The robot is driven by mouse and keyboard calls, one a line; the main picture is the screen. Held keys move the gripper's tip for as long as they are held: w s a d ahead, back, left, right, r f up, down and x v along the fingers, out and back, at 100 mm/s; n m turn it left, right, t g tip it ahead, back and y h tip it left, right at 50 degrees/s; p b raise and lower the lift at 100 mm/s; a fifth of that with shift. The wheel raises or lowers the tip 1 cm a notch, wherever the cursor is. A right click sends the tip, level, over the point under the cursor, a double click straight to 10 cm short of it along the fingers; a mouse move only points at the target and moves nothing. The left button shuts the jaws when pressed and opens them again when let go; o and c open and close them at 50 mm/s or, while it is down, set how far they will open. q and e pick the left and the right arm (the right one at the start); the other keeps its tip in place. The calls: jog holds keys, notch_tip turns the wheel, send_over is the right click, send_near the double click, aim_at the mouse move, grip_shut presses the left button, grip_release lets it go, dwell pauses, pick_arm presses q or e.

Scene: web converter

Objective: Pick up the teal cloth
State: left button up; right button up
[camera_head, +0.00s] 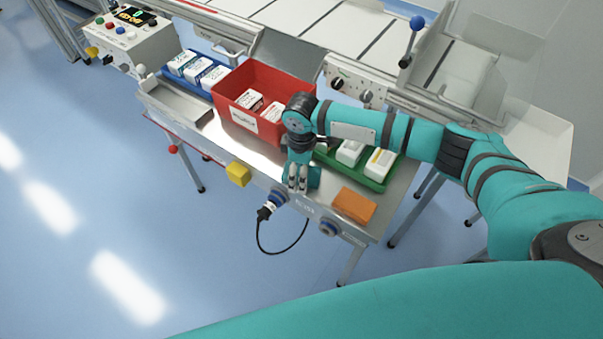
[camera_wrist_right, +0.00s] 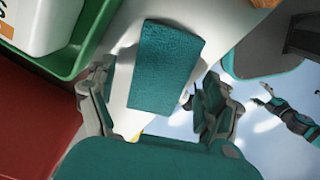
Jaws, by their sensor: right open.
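The teal cloth (camera_wrist_right: 165,65) is a folded rectangle lying flat on the pale worktop in the right wrist view. In the head view only a teal part of it (camera_head: 314,178) shows, beside and behind my right gripper (camera_head: 297,180), near the table's front edge. In the wrist view my right gripper (camera_wrist_right: 156,92) is open, one finger on each side of the cloth's near end. I cannot tell how high the fingers are above it. A small part of my left arm (camera_wrist_right: 288,112) seems to show at the right of the wrist view; its jaw state is unclear.
A red bin (camera_head: 275,80) with white boxes stands behind the gripper. A green tray (camera_head: 376,184) with white packs is to the right, a blue tray (camera_head: 188,83) to the left. An orange cloth (camera_head: 354,205) and a yellow block (camera_head: 238,173) are at the front edge.

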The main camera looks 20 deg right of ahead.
jog(key=c, duration=1.1)
jog(key=shift+r, duration=0.15)
jog(key=shift+r, duration=0.6)
notch_tip(320, 180, up, 2)
jog(key=shift+s+r, duration=0.1)
jog(key=s+a+r, duration=0.1)
jog(key=s+a, duration=0.3)
jog(key=s, duration=1.1)
jog(key=shift+a+r, duration=0.15)
jog(key=shift+a, duration=0.05)
jog(key=shift+s, duration=0.1)
